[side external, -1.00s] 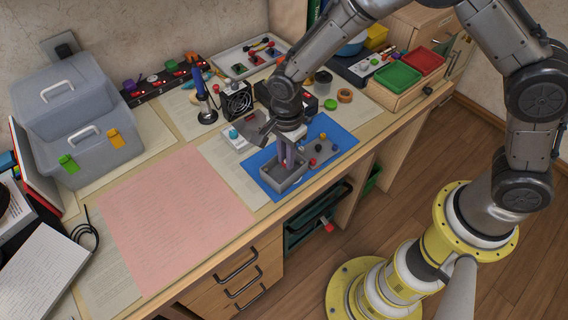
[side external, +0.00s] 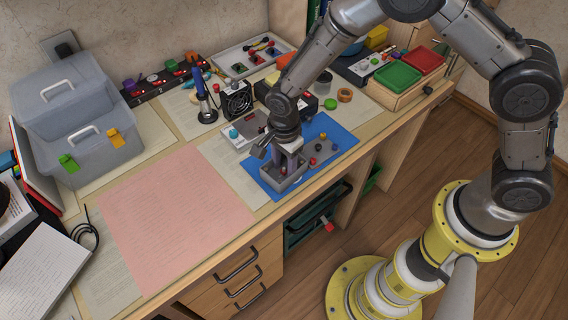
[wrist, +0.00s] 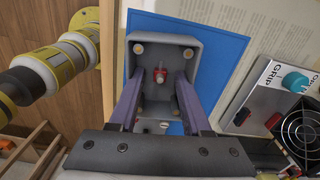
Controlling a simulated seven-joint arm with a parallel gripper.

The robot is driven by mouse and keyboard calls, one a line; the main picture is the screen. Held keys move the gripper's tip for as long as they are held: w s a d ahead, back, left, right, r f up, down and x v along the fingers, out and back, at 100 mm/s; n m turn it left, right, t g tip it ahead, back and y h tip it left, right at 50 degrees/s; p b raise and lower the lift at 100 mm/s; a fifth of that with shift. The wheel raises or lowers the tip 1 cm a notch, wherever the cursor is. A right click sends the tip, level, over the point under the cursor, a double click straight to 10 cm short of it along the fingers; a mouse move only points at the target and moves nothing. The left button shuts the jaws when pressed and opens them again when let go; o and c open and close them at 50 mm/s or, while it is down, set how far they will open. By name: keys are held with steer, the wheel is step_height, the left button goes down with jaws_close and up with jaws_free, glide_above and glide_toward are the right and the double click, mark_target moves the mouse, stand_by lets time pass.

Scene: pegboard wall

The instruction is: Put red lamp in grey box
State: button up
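The grey box (side external: 285,184) stands on the blue mat near the desk's front edge. In the wrist view the box (wrist: 194,53) is seen from above. The small red lamp (wrist: 160,74) is inside it, between my fingers with a gap on each side. My gripper (wrist: 160,84) is open, its two purple-grey fingers spread and reaching down into the box. In the side view my gripper (side external: 288,164) is over the box and hides part of its inside; the lamp cannot be made out there.
The blue mat (side external: 338,136) holds several small parts right of the box. A black fan (side external: 238,102) and a white-and-grey panel with a blue knob (side external: 234,133) stand behind. A pink sheet (side external: 172,215) leaves free room at left. Red and green trays (side external: 398,75) are at back right.

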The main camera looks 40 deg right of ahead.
mark_target(284, 167)
step_height(284, 167, up, 12)
steer(key=shift+r, duration=0.25)
stand_by(0.5)
steer(key=s+d+r+n+t, duration=0.2)
steer(key=s+d+r+n, duration=0.15)
steer(key=d+r, duration=0.45)
steer(key=s+d+r+n+t, duration=0.1)
steer(key=s+d+r+n, duration=0.2)
steer(key=s, duration=0.3)
steer(key=s+d+r+n+t, duration=0.1)
steer(key=s+d+r+n, duration=0.1)
steer(key=s+d+n, duration=0.2)
steer(key=s+d+r+n+t, duration=0.1)
steer(key=s+d+r+n, duration=0.2)
steer(key=s+n, duration=0.3)
steer(key=shift+s+d+r+t, duration=0.15)
steer(key=shift+s+r+t, duration=0.2)
steer(key=shift+s, duration=0.9)
